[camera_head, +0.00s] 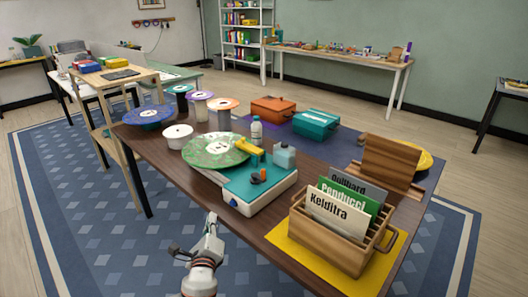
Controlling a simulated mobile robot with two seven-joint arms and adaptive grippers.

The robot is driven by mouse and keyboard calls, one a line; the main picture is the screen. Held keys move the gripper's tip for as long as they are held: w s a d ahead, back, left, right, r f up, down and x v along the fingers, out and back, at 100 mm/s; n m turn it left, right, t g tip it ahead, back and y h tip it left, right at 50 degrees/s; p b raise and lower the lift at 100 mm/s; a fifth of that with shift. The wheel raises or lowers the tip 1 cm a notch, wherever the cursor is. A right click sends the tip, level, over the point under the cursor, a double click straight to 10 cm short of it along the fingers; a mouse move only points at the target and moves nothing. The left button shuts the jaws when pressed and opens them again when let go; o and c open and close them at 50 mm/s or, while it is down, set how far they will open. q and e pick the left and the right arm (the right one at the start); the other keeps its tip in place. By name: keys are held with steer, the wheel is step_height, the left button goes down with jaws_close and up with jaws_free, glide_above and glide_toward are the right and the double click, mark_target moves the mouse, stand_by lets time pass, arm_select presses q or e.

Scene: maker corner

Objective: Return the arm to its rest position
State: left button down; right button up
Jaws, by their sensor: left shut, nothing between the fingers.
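My left arm (200,279) comes in at the bottom of the head view, in front of the table's near edge. It is white and grey and folded low over the blue rug. Its small dark gripper (177,251) points to the left, shut and empty, apart from the table and everything on it. Details of its fingers are small. My right gripper is not in view.
The dark wooden table (240,218) bears a green speckled disc (215,151), a teal-topped device (260,185), a wooden crate (330,238) with record sleeves, and orange (273,110) and teal (316,124) boxes. A wooden stool (117,75) stands left. The rug (110,240) left of my arm is clear.

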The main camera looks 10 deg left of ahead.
arm_select(q)
steer(key=s+d+f+n+g+h, duration=0.2)
steer(key=s+f+n, duration=0.2)
steer(key=s+f, duration=0.35)
steer(key=s+d+f+n+g+h, duration=0.25)
steer(key=s+f+n, duration=0.25)
steer(key=s+f, duration=0.25)
steer(key=s+d+f+n+g+h, duration=0.1)
steer(key=s+n, duration=0.9)
steer(key=s, duration=0.7)
steer(key=shift+d+f+n+g+h, duration=0.3)
steer(key=shift+d+f+g+h, duration=0.05)
steer(key=shift+d, duration=0.05)
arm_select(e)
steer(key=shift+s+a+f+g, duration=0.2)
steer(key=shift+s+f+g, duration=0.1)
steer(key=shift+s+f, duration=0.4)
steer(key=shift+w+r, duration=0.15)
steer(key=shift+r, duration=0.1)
